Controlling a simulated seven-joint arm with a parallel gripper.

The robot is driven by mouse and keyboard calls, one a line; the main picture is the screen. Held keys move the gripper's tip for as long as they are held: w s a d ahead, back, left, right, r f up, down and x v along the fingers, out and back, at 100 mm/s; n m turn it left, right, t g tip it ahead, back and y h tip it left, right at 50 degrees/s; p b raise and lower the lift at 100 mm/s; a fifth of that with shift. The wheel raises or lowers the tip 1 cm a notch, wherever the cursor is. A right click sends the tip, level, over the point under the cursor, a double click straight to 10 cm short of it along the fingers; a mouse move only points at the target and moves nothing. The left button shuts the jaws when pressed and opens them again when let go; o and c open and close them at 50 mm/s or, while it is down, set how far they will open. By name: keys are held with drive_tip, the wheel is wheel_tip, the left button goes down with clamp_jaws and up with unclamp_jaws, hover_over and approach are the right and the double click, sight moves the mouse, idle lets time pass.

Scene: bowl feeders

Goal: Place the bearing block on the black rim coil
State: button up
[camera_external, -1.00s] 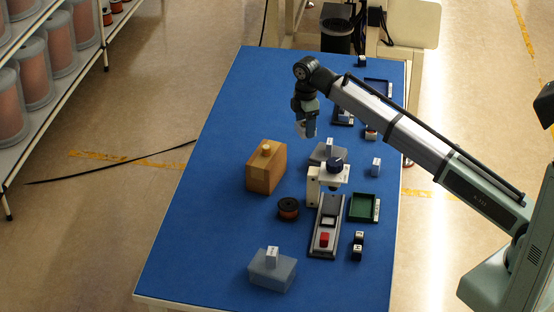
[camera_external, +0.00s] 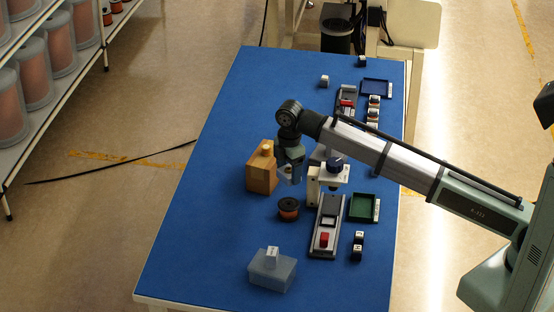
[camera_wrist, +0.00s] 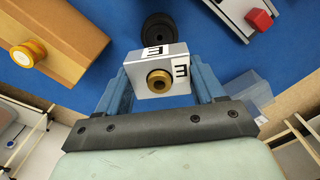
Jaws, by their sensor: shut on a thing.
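My gripper (camera_external: 291,180) is shut on the bearing block (camera_wrist: 158,78), a pale grey block with a brass bushing and black markings on white labels. In the wrist view the block sits between the two blue fingers. The black rim coil (camera_external: 288,209), a copper-coloured spool with black rims, stands upright on the blue table, just below the gripper in the outside view. The coil also shows in the wrist view (camera_wrist: 159,27) as a dark round top beyond the block. The block and coil appear apart. The block is small and partly hidden in the outside view.
A wooden block with a knob (camera_external: 261,172) stands close left of my gripper. A white press (camera_external: 327,182) stands close right. A translucent box (camera_external: 271,270) is in front, and a green tray (camera_external: 361,208) lies right. The table's left side is clear.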

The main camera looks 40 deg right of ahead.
sight(288, 203)
wheel_tip(288, 203, down, 10)
drive_tip(key=shift+f, duration=0.1)
drive_tip(key=shift+c, duration=0.7)
drive_tip(key=o, duration=1.5)
wheel_tip(288, 203, up, 12)
drive_tip(key=shift+r, duration=0.1)
